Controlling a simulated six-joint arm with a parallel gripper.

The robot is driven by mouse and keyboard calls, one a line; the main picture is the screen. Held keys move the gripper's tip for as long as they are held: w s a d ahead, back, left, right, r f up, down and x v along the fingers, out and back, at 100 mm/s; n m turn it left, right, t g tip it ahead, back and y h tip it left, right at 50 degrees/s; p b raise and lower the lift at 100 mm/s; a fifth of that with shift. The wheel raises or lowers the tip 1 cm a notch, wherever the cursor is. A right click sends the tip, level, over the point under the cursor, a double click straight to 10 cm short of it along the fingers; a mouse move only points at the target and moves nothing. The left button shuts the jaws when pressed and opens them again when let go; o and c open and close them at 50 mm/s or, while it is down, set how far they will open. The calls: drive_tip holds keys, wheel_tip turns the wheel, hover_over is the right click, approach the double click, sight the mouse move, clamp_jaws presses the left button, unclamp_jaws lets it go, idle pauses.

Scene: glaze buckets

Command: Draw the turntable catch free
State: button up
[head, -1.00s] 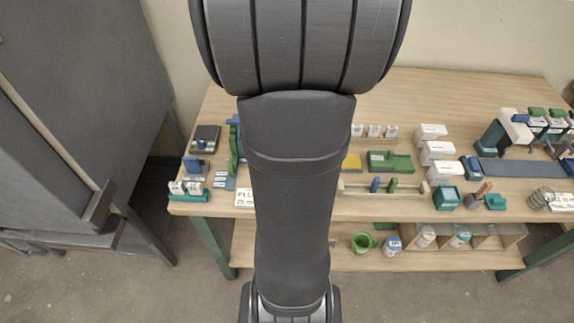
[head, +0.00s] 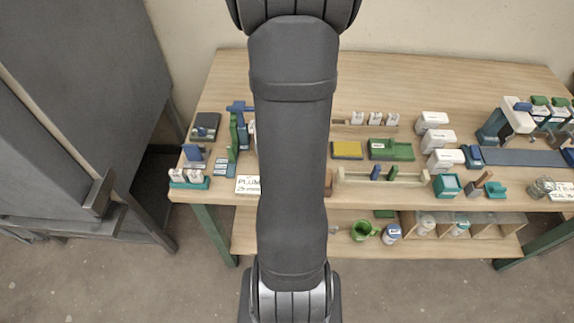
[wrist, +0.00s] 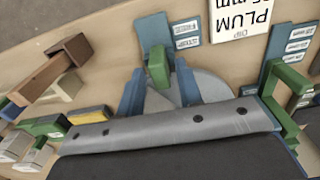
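In the wrist view a green upright catch (wrist: 158,68) stands at the edge of a grey disc, the turntable (wrist: 212,88), in front of a blue labelled plate (wrist: 155,32). My gripper (wrist: 160,72) shows as two blue fingers, one on each side of the green catch, with narrow gaps that look clear of it. The fingers look open. Their bases and the lower part of the disc are hidden behind a grey bar and a dark body at the bottom of the view. In the head view my own arm hides the gripper and the catch.
A white PLUM sign (wrist: 240,18) lies near the disc. A tall green bracket (wrist: 278,112) stands to its right, a brown wooden block (wrist: 55,68) to its left. A yellow pad (head: 347,150) and a green tray (head: 391,149) sit right of my arm. The bench's back strip (head: 420,80) is clear.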

clamp_jaws()
drive_tip(key=shift+s, duration=0.9)
drive_tip(key=shift+o, duration=0.3)
unclamp_jaws()
drive_tip(key=shift+r, duration=0.15)
